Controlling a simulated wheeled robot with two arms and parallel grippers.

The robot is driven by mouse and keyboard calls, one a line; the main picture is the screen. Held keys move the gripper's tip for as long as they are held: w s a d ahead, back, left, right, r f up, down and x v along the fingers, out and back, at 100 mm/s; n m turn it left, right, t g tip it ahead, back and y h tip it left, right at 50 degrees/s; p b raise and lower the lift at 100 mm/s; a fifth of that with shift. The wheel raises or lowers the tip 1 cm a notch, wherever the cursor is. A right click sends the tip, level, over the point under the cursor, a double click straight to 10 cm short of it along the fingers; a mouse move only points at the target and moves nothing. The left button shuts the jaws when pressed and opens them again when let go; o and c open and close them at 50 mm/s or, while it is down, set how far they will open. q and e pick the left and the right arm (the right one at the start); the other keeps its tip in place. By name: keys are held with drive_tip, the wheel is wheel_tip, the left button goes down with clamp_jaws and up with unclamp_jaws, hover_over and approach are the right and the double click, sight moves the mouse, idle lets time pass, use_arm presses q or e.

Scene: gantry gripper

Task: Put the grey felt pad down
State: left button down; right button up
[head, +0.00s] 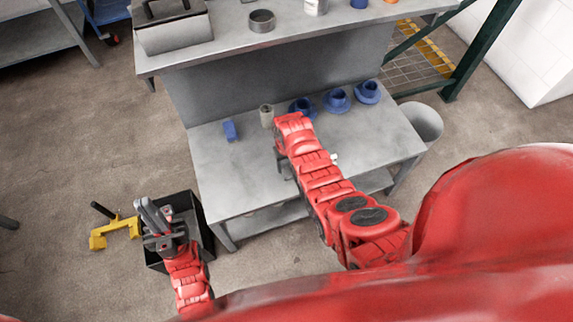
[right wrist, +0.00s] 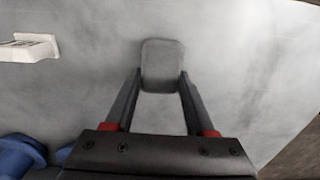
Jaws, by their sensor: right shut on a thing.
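The grey felt pad (right wrist: 162,62) is a small rounded grey piece between the fingertips of my right gripper (right wrist: 160,88) in the right wrist view. The gripper is shut on it, over the grey tabletop. I cannot tell whether the pad touches the surface. In the head view my right arm reaches over the lower grey table (head: 222,173) and hides the pad and most of the gripper. My left gripper (head: 150,212) is over the black crate (head: 205,222) left of the table; its finger gap is unclear.
A blue block (head: 230,131), a beige cup (head: 267,115) and blue cups on saucers (head: 337,98) stand along the table's back. A white piece (right wrist: 30,48) shows in the right wrist view. A raised shelf (head: 225,50) is behind. The table's front left is clear.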

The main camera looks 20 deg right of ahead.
drive_tip(key=o, duration=1.2)
